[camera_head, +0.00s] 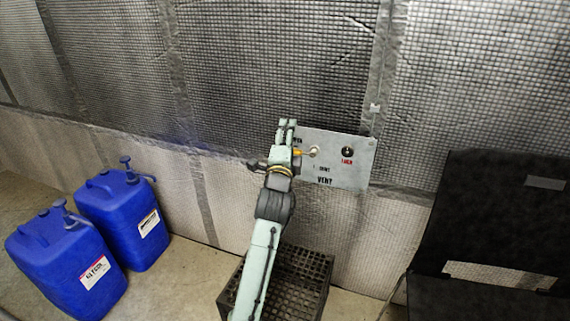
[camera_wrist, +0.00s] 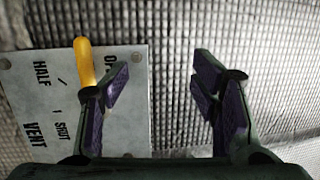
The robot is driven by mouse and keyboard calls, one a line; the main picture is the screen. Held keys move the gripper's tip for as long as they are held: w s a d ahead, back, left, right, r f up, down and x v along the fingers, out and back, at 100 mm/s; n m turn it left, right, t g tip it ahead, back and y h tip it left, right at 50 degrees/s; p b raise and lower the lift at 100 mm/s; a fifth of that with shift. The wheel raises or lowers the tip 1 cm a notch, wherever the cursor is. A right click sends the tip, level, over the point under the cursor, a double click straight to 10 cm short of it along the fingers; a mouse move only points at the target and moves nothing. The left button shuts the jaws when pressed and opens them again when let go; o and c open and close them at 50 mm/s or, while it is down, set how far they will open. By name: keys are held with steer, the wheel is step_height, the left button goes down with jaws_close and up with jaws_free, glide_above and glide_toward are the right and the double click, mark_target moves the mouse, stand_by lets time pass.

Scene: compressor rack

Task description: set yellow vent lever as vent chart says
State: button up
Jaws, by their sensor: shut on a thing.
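The yellow vent lever (camera_head: 297,152) is on a pale grey panel (camera_head: 334,177) on the wall. It lies sideways, to the left of a pale round knob-like part. It also shows in the wrist view (camera_wrist: 84,62), beside the left finger. The panel reads VENT, HALF and SHUT; another label starting with O is partly hidden by the finger. In the head view my arm covers the panel's left edge. I see no vent chart.
A black switch (camera_head: 348,151) with red lettering is on the panel's right. Two blue jerrycans (camera_head: 72,264) (camera_head: 124,222) stand at left. A black crate (camera_head: 318,268) is below the panel, behind my arm. A black chair-like object (camera_head: 490,215) stands at right.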

steer(key=s+f+b, duration=0.3)
steer(key=s+b, duration=0.2)
steer(key=s, duration=0.3)
steer(key=shift+a, duration=0.25)
stand_by(0.4)
steer(key=shift+f+b, duration=0.1)
steer(key=shift+b, duration=0.2)
